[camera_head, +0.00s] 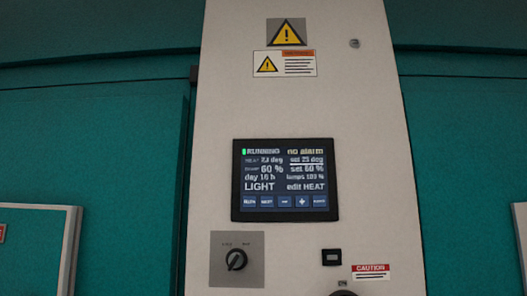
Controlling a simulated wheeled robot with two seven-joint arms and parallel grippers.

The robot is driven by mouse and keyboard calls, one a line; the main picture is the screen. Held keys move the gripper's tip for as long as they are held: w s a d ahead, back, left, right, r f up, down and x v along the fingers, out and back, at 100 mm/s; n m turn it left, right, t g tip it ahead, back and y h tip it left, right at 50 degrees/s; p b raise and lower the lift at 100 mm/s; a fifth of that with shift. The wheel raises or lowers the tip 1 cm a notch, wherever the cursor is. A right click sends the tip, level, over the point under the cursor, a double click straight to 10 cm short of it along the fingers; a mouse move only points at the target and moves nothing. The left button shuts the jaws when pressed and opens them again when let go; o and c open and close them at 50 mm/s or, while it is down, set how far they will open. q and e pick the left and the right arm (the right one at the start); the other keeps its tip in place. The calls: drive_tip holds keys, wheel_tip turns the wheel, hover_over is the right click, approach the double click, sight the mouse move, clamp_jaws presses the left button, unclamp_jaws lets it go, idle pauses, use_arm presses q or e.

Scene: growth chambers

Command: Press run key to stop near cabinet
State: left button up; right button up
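The cabinet's pale control column (300,110) stands upright in the middle of the view. A dark touch screen (285,180) on it shows a green mark beside "RUNNING" and "NO ALARM" at the top. It also reads heat about 23 deg, set 25 deg, 60 %, "LIGHT" and "edit HEAT". A row of small blue keys lies along the screen's bottom. The leftmost key (250,202) appears to read "RUN", though its lettering is blurred. Neither of my grippers is in view, and nothing covers the screen.
A rotary switch (236,260) on a grey plate sits below the screen. A small black socket or button (332,257) and a red caution label (370,272) are to its right. A round dark part is cut off at the bottom edge. Teal cabinet panels (90,130) flank the column.

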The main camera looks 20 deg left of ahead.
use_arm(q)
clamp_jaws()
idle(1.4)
